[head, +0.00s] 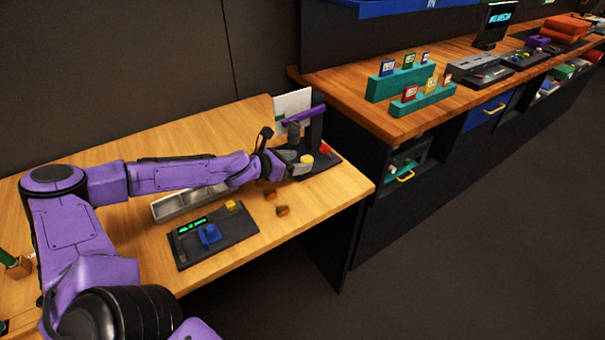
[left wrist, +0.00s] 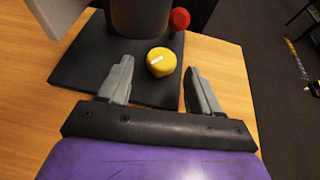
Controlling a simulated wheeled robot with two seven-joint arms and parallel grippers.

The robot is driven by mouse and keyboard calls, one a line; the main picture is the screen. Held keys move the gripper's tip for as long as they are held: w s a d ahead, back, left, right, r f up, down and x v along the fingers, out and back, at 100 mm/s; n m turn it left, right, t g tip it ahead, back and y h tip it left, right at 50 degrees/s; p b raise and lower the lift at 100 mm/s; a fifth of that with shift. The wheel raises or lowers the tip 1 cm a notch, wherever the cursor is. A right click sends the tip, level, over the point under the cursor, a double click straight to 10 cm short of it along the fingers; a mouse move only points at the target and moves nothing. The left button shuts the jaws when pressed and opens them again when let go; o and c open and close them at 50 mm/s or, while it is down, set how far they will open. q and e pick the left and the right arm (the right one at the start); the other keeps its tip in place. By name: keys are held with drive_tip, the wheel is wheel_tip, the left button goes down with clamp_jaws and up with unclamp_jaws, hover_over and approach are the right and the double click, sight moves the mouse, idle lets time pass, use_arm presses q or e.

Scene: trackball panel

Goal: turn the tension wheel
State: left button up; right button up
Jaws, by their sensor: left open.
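A dark device with a flat base (head: 325,166) stands at the far right end of the wooden table; its base also shows in the left wrist view (left wrist: 85,72). On the base is a round yellow wheel or knob (head: 306,160) with a white mark on top (left wrist: 161,62). I take it for the tension wheel. My left gripper (head: 296,165) is open at the device. In the left wrist view its fingertips (left wrist: 159,72) appear on either side of the yellow wheel, with gaps; whether they are level with it, I cannot tell. My right gripper is not in view.
A red knob (left wrist: 180,19) and a dark cylinder (left wrist: 140,16) stand just behind the wheel. A dark panel (head: 190,249) with a blue control, a grey tray (head: 172,207) and small brown pieces (head: 282,211) lie nearer. The table's right edge is close to the device.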

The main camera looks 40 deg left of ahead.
use_arm(q)
drive_tip(key=shift+w+d+f+b, duration=0.15)
drive_tip(key=shift+w+f+b, duration=0.2)
drive_tip(key=shift+w+f, duration=0.15)
drive_tip(key=shift+w+d+r, duration=0.2)
drive_tip(key=shift+w+r, duration=0.1)
drive_tip(key=shift+w, duration=0.15)
drive_tip(key=c, duration=1)
drive_tip(key=shift+a+r+m+g+h+p, duration=0.1)
drive_tip(key=shift+r+m+g+h+p, duration=0.1)
drive_tip(key=shift+m+h+p, duration=0.3)
drive_tip(key=shift+a+r+m+g+h+p, duration=0.1)
drive_tip(key=shift+m+g+h+p, duration=0.1)
drive_tip(key=shift+m+h+p, duration=0.3)
drive_tip(key=shift+c, duration=0.2)
drive_tip(key=shift+w+a+f+m+g+h+p, duration=0.15)
drive_tip(key=shift+f+m+g+h+p, duration=0.2)
drive_tip(key=shift+m+h, duration=0.35)
drive_tip(key=shift+m+g+h, duration=0.55)
drive_tip(key=shift+m+h, duration=0.05)
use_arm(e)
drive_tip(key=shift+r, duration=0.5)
